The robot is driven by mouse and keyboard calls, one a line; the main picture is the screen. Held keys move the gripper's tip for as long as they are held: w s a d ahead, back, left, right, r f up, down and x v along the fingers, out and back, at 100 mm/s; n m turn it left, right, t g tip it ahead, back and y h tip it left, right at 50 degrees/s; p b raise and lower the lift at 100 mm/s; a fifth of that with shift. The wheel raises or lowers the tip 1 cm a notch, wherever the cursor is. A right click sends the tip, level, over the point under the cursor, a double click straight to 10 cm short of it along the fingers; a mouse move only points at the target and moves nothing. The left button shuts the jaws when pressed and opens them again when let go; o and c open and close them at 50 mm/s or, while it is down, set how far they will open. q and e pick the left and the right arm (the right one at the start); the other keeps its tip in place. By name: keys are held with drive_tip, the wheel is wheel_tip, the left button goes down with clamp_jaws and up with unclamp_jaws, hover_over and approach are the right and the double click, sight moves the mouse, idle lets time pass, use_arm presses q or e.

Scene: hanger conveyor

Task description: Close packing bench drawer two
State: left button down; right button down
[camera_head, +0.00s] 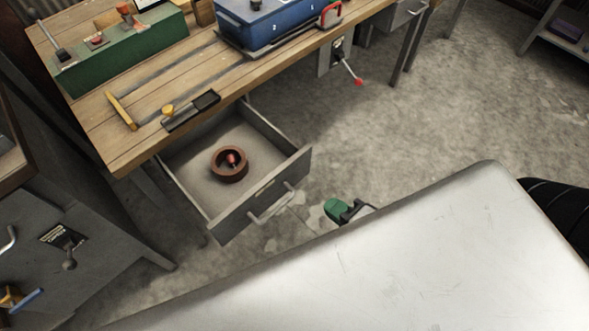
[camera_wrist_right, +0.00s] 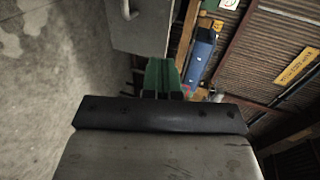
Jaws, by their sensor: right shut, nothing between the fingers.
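A grey drawer (camera_head: 235,222) under the wooden packing bench (camera_head: 130,146) is pulled well out. Its bar handle (camera_head: 268,207) is on the front panel. A brown ring-shaped dish (camera_head: 229,176) with a small red item in it sits inside the drawer. I see no number on this drawer. My right gripper (camera_head: 334,208), with green fingers, is shut and empty, to the right of the drawer front and apart from the handle in the head view. In the right wrist view the shut fingers (camera_wrist_right: 162,76) point toward the grey front panel (camera_wrist_right: 146,30). My left gripper is not in view.
A blue case (camera_head: 284,22) and a green box (camera_head: 128,58) stand on the bench. A red-tipped lever (camera_head: 352,75) juts out under its edge. A second drawer (camera_head: 402,12) at the upper right looks shut. A grey cabinet (camera_head: 85,225) stands left. Concrete floor right of the drawer is clear.

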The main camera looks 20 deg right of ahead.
sight(283, 171)
drive_tip(key=x, duration=0.8)
drive_tip(key=r+x, duration=0.1)
drive_tip(key=x, duration=0.3)
drive_tip(key=shift+w+a+f+p, duration=0.25)
drive_tip(key=shift+w+p, duration=0.1)
drive_tip(key=shift+w, duration=0.1)
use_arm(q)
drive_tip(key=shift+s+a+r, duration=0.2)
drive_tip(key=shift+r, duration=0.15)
use_arm(e)
drive_tip(key=shift+w+a, duration=0.15)
drive_tip(key=shift+w, duration=0.3)
